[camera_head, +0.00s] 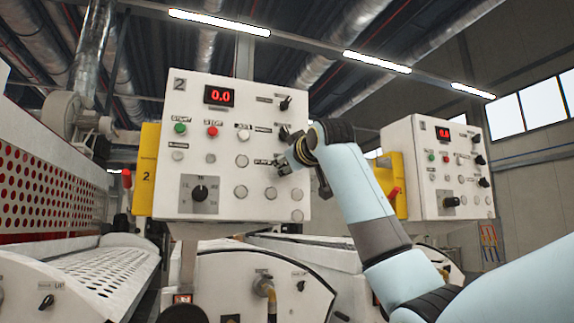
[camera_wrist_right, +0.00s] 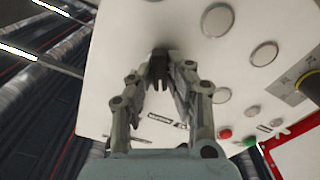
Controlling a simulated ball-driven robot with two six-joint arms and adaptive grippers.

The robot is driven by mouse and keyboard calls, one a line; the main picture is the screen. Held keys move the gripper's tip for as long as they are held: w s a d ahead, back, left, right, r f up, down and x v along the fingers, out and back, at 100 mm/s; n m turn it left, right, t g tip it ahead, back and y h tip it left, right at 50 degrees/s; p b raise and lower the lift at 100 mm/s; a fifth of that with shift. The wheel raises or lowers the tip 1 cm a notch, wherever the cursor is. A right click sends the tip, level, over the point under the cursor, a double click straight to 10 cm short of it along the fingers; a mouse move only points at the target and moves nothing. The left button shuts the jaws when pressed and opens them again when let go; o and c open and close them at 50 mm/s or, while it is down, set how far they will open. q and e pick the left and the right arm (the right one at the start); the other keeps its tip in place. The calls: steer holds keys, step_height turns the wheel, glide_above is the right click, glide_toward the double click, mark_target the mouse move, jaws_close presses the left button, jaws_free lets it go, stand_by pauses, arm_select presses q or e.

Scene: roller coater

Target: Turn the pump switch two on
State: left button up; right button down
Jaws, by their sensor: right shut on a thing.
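The control panel marked 2 (camera_head: 225,190) is a white box with a red 0.0 display. A column of dark knobs runs down its right side. My right gripper (camera_head: 289,163) is at the lowest of these, next to a small dark label that looks like it reads pump. In the right wrist view my right gripper (camera_wrist_right: 160,75) has its fingertips closed around a small dark switch knob (camera_wrist_right: 159,58) on the white panel. The fingers cover much of the knob, so I cannot tell which way it is turned. My left gripper is out of view.
Two more dark knobs sit above, the top one (camera_head: 285,103) and the middle one (camera_head: 284,132). Green (camera_head: 180,128) and red (camera_head: 212,131) buttons and a large dial (camera_head: 200,193) are to the left. A second panel (camera_head: 435,170) stands to the right, behind my arm.

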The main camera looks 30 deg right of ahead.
steer(key=shift+m, duration=0.3)
steer(key=m+b, duration=0.2)
steer(key=m, duration=0.3)
steer(key=m+b, duration=0.2)
steer(key=m, duration=0.4)
steer(key=shift+d+f, duration=0.15)
steer(key=shift+d, duration=0.05)
steer(key=shift+m, duration=0.3)
stand_by(0.4)
steer(key=c, duration=1.3)
jaws_free()
steer(key=shift+s, duration=0.1)
